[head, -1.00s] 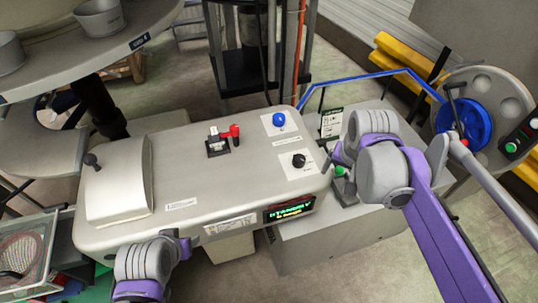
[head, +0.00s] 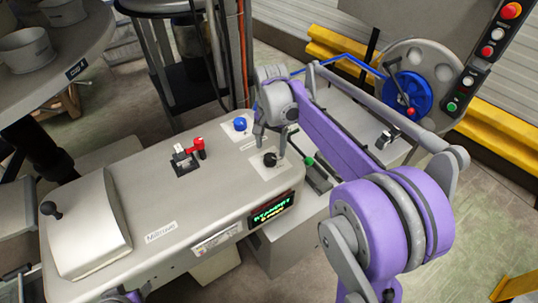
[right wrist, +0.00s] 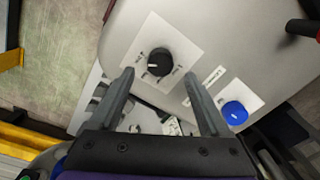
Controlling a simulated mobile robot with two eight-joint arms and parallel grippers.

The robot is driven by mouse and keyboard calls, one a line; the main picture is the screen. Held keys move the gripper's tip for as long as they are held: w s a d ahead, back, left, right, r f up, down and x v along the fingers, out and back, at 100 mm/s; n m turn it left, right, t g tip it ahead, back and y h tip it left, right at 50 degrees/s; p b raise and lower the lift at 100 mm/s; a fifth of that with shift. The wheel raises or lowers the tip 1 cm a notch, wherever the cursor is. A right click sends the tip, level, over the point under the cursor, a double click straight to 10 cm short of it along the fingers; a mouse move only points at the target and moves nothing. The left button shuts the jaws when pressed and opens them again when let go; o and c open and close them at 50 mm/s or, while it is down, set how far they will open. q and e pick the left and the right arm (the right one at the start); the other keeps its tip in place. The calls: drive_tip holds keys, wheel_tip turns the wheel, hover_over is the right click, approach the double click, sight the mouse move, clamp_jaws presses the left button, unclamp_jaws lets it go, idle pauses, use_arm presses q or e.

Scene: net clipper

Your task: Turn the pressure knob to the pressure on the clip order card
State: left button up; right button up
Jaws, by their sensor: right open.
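The black knob (head: 270,159) sits on a white label plate on top of the grey clipper. The right wrist view shows the black knob (right wrist: 160,61) with a white pointer line and print around it, too small to read. My right gripper (head: 271,143) is over the knob. In the right wrist view the gripper (right wrist: 160,76) is open, its two fingers apart and the knob just beyond their tips, between their lines. I cannot tell whether they touch it. The order card is not clearly seen; my right arm covers that area in the head view. My left gripper is out of view.
A blue knob or button (head: 240,124) sits beside the black knob. A red-handled lever (head: 198,148) stands further left. A lit display (head: 271,215) is on the front edge. A blue reel (head: 407,95) and a button panel (head: 482,58) are at right.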

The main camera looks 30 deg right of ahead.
sight(270, 157)
drive_tip(key=shift+f, duration=2.35)
drive_tip(key=shift+c, duration=0.2)
clamp_jaws()
drive_tip(key=n+b, duration=0.1)
drive_tip(key=n, duration=0.3)
drive_tip(key=shift+n, duration=0.3)
drive_tip(key=n, duration=0.5)
drive_tip(key=shift+b, duration=0.3)
drive_tip(key=shift+n, duration=0.3)
